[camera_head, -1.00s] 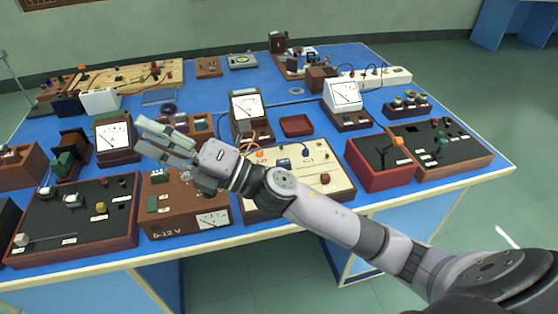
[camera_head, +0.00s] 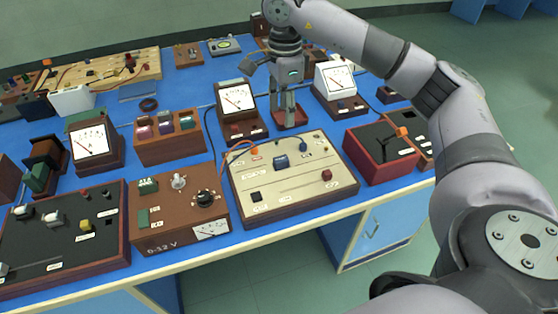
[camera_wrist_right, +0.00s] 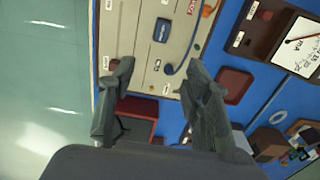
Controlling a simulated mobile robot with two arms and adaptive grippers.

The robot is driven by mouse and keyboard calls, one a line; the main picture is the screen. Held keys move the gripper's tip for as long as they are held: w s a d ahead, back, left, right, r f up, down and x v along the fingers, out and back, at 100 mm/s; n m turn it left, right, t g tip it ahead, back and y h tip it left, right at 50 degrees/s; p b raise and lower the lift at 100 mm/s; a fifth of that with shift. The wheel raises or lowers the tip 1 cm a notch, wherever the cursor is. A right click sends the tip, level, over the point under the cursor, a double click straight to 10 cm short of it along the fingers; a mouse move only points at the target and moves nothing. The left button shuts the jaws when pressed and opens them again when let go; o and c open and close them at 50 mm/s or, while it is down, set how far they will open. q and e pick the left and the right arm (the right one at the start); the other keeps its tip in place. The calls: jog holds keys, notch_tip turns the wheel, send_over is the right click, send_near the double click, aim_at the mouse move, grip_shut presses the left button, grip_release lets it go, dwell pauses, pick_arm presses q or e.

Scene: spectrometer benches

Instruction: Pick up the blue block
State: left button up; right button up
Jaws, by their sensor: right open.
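A small blue block (camera_head: 281,161) sits on the cream panel (camera_head: 253,180) in the head view. It also shows near the top of the right wrist view (camera_wrist_right: 162,29). A smaller blue knob (camera_head: 302,146) is to its right on the same panel. My right gripper (camera_head: 287,112) points down behind the panel, by a small red tray. Its fingers are apart with nothing seen between them, and it is clear of the blue block. In the right wrist view the gripper (camera_wrist_right: 160,75) shows both fingers below the block. My left gripper is not in view.
A brown 0-12 V box (camera_head: 165,222) stands left of the panel and a red-sided box (camera_head: 370,165) right of it. White-faced meters (camera_head: 236,97) stand behind. The red tray (camera_wrist_right: 233,85) is right of my fingers. Wires arch over the panel's far left corner.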

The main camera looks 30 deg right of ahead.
jog(key=p, duration=0.2)
send_over(281, 158)
jog(key=f, duration=1.1)
jog(key=shift+s+d+f, duration=0.1)
jog(key=shift+s, duration=0.2)
notch_tip(281, 158, down, 4)
jog(key=shift+w+f+p, duration=0.15)
jog(key=shift+p, duration=0.65)
jog(key=shift+f, duration=0.5)
jog(key=shift+c, duration=0.6)
grip_shut()
